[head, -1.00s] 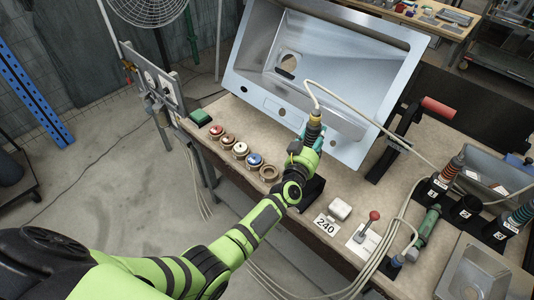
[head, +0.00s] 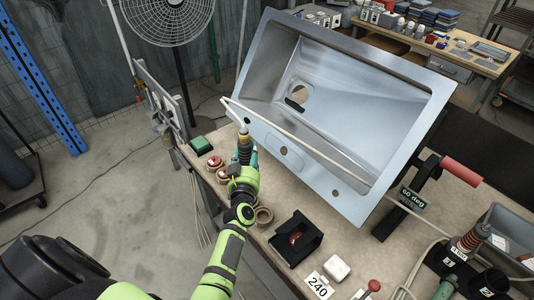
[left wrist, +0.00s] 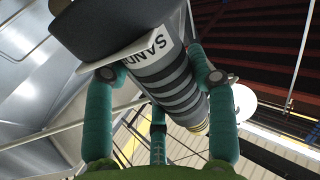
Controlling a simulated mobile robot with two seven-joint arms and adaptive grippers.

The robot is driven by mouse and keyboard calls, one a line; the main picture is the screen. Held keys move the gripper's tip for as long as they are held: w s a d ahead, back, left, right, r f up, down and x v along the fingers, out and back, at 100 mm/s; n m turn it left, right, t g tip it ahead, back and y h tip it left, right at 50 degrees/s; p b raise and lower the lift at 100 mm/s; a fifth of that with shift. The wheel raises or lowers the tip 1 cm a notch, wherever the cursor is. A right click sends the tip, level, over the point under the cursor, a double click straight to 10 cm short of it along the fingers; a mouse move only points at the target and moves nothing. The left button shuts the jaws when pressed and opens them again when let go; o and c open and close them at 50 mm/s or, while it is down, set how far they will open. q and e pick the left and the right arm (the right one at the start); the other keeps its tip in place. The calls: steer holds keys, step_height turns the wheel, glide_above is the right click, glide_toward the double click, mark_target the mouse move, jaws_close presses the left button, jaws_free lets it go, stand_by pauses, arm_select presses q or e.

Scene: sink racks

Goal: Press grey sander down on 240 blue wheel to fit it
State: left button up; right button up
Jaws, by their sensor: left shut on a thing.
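My left gripper (head: 246,160) is shut on the grey sander (head: 244,150) above the row of wheels, with the brass hose end up. In the left wrist view the gripper's green fingers (left wrist: 160,120) close around the sander's grey ribbed body (left wrist: 172,82), and a label reading "SAND" shows. The dark sander head is at the upper left there. The 240 blue wheel is not visible; my arm and the sander cover that part of the row. I cannot tell whether the sander touches a wheel. My right gripper is not in view.
A red wheel (head: 214,162) and a brownish one (head: 222,175) sit by a green block (head: 201,145).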

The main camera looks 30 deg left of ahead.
arm_select(q)
steer(key=shift+s+r, duration=0.2)
steer(key=shift+r, duration=0.1)
step_height(320, 180, down, 5)
steer(key=b, duration=0.3)
steer(key=shift+w+r+b, duration=0.1)
steer(key=shift+b, duration=0.2)
steer(key=shift+f+b, duration=1.1)
steer(key=shift+f, duration=0.25)
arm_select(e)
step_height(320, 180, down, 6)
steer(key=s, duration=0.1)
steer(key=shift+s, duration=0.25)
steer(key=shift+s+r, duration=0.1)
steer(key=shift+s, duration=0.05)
arm_select(q)
steer(key=shift+p, duration=0.3)
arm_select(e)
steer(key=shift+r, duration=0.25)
arm_select(q)
steer(key=shift+f+b, duration=1.1)
steer(key=shift+f, duration=0.2)
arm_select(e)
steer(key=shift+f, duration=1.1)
